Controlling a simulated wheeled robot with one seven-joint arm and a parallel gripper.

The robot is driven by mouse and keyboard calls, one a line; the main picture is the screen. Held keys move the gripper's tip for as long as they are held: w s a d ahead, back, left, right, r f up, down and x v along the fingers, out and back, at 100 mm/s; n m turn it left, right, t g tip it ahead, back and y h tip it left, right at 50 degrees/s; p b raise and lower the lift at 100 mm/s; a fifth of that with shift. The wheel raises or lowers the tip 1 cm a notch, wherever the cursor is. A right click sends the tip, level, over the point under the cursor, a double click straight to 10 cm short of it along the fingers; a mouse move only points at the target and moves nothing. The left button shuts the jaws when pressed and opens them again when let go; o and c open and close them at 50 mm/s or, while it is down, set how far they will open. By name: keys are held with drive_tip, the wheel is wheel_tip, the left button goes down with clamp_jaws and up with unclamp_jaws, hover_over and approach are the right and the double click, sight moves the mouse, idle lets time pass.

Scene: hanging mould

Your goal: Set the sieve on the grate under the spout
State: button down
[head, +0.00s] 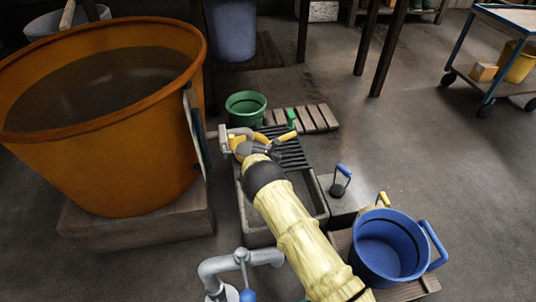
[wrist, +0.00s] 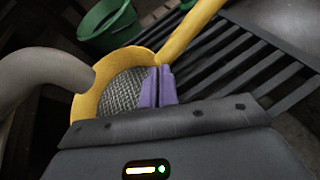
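The sieve has a yellow rim, grey mesh and a long yellow handle. It shows beside the large orange vat in the head view (head: 288,137) and close up in the wrist view (wrist: 190,32). The grey spout (head: 238,132) reaches over the sieve's left side in the wrist view (wrist: 45,76). The dark slatted grate (head: 292,154) lies under the handle and to the right. My gripper (wrist: 159,78) has its purple fingers nearly together at the sieve's near right rim, seemingly pinching it. I cannot tell whether the sieve touches the grate.
The orange vat (head: 110,160) blocks the left. A green bucket (head: 246,108) and a wooden pallet (head: 318,118) stand behind the grate. A blue bucket (head: 388,250) and a blue-handled tool (head: 340,180) are at the right. Open floor lies further right.

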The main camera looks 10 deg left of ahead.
drive_tip(key=shift+f, duration=0.15)
drive_tip(key=c, duration=1.6)
unclamp_jaws()
drive_tip(key=shift+c, duration=0.2)
drive_tip(key=shift+s+d+r+p, duration=0.1)
drive_tip(key=shift+s+r+p, duration=0.25)
drive_tip(key=shift+s+p, duration=0.15)
drive_tip(key=p+v, duration=0.6)
drive_tip(key=v, duration=0.4)
drive_tip(key=shift+s+p, duration=0.35)
drive_tip(key=shift+s, duration=0.1)
drive_tip(key=shift+d, duration=0.1)
